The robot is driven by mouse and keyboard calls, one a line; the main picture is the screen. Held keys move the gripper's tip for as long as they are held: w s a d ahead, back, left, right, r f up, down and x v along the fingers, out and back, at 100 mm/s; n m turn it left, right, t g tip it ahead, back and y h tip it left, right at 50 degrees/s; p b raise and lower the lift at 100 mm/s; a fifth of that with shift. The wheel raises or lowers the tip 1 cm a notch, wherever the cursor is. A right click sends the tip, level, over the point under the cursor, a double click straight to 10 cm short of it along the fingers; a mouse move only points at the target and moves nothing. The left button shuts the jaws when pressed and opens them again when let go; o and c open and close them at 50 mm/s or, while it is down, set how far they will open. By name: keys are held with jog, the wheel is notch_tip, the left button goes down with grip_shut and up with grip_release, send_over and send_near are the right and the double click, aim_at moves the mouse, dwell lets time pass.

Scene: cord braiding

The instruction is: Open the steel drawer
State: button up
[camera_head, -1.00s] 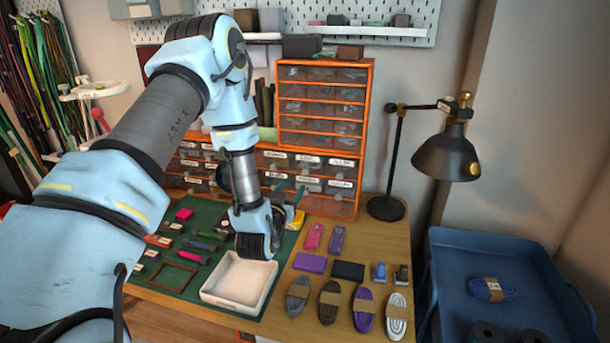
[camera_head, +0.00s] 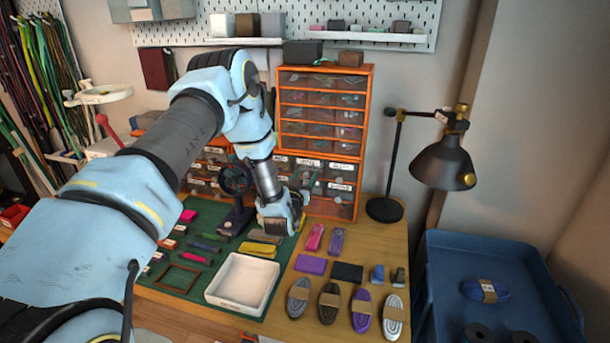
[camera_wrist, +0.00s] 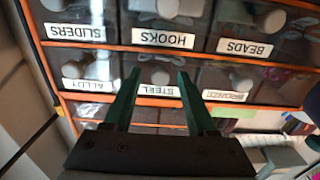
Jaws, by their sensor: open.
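The steel drawer (camera_wrist: 150,104) shows in the wrist view, a small clear-fronted drawer with a white STEEL label (camera_wrist: 158,90) and a round pale knob (camera_wrist: 158,75). Its label appears upside down there. My gripper (camera_wrist: 158,78) is open, its two dark green fingers pointing at this drawer, one on each side of the knob in the picture. I cannot tell whether they touch anything. In the head view, my gripper (camera_head: 299,190) is in front of the lower orange drawer cabinet (camera_head: 333,208), and it and my arm hide part of the cabinet's front. The drawer looks shut.
Neighbouring drawers labelled ALLOY (camera_wrist: 90,84) and BRONZE (camera_wrist: 226,96) sit close on both sides. A magnifier stand (camera_head: 236,190) is left of my gripper. A white tray (camera_head: 243,284), cord bundles (camera_head: 361,309) and a black lamp (camera_head: 444,160) are further off.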

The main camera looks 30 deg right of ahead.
jog(key=shift+c, duration=0.4)
grip_shut()
dwell(1.0)
